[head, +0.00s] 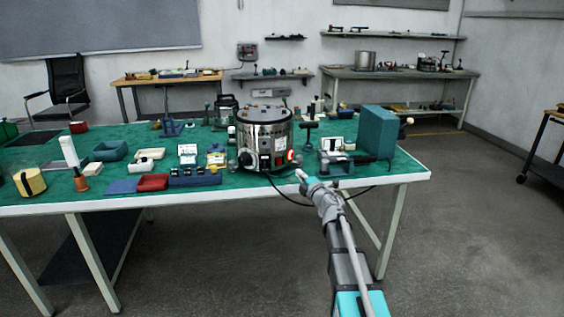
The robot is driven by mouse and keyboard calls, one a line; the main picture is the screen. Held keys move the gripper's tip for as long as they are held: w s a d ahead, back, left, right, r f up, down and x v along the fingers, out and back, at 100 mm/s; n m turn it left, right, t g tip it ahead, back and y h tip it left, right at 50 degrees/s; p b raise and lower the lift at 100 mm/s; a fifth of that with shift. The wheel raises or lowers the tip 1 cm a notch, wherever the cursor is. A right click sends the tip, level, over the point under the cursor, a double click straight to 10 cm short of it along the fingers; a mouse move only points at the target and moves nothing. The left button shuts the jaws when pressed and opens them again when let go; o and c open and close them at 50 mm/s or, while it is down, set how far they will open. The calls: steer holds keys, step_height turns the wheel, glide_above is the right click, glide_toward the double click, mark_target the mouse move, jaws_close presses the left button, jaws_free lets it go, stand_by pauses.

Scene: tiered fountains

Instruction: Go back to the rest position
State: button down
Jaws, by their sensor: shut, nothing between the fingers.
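My gripper (302,176) is at the end of my arm, which reaches forward from the lower right of the head view. Its tip is close to the front edge of the green-topped table (225,190), just right of and in front of a round metal machine (265,135). The gripper is small in the picture and looks shut, with nothing seen in it. I cannot tell whether the gripper touches anything.
A teal box (376,131) and a small device (338,163) stand right of the machine. A black cable (283,194) hangs over the front edge. Trays, a yellow roll (30,182) and small tools fill the left side. The floor (470,230) at right is clear.

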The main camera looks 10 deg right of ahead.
steer(key=s+d+f+m+g+h, duration=0.7)
steer(key=s+f+m+h, duration=0.45)
steer(key=m, duration=0.65)
steer(key=s+a+f+m+g+y, duration=0.1)
steer(key=s+a+f+g+y, duration=0.2)
steer(key=s, duration=0.5)
steer(key=s+a+f+m+g, duration=0.1)
steer(key=s+a+f+g, duration=0.2)
steer(key=s+a+g, duration=0.3)
steer(key=s+a+f+m+g+y, duration=0.2)
steer(key=s+f, duration=0.1)
steer(key=s, duration=0.6)
step_height(320, 180, up, 28)
steer(key=p, duration=2.8)
steer(key=shift+w+a+p, duration=0.15)
steer(key=shift+w+p, duration=0.15)
